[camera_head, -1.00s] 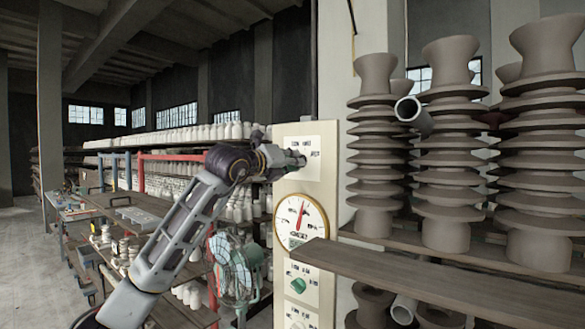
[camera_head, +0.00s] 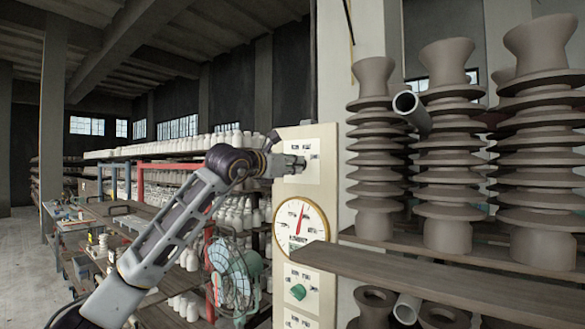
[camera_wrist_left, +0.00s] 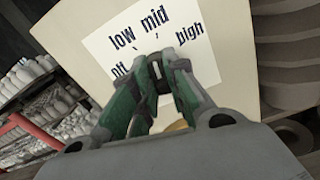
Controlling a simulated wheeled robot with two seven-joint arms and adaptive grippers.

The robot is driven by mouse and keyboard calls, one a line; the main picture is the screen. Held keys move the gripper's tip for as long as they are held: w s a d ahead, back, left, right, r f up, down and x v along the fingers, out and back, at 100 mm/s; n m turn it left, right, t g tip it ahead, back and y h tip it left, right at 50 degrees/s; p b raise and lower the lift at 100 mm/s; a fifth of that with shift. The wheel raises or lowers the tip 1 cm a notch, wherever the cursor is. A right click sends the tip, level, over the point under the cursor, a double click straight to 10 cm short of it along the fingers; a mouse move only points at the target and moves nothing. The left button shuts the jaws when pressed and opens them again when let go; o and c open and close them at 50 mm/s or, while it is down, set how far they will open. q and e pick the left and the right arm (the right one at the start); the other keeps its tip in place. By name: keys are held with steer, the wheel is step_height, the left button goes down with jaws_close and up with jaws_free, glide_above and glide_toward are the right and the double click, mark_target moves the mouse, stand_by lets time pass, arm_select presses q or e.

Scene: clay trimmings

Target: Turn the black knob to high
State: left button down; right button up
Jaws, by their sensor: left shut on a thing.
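A pale upright panel (camera_head: 328,187) stands at the middle of the head view. A white label (camera_head: 310,177) is on its upper part. In the left wrist view the label (camera_wrist_left: 112,57) reads "off", "low", "mid" and "high" in an arc. My left gripper (camera_head: 301,162) reaches the label from the left. In the left wrist view its green-padded fingers (camera_wrist_left: 157,66) are shut on the black knob at the centre of the arc. My right gripper is not in view.
Below the label are a round gauge (camera_head: 301,222) with a red needle and a green knob (camera_head: 298,292). A wooden plank (camera_head: 420,283) juts out at lower right, before stacked clay pieces (camera_head: 450,150). A green fan (camera_head: 234,275) stands left of the panel.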

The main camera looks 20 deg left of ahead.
arm_select(q)
steer(key=shift+f+m+b, duration=0.15)
steer(key=shift+m+b, duration=0.15)
steer(key=shift+m, duration=5.4)
steer(key=c, duration=1.4)
jaws_free()
steer(key=shift+s, duration=0.15)
steer(key=shift+v, duration=5.85)
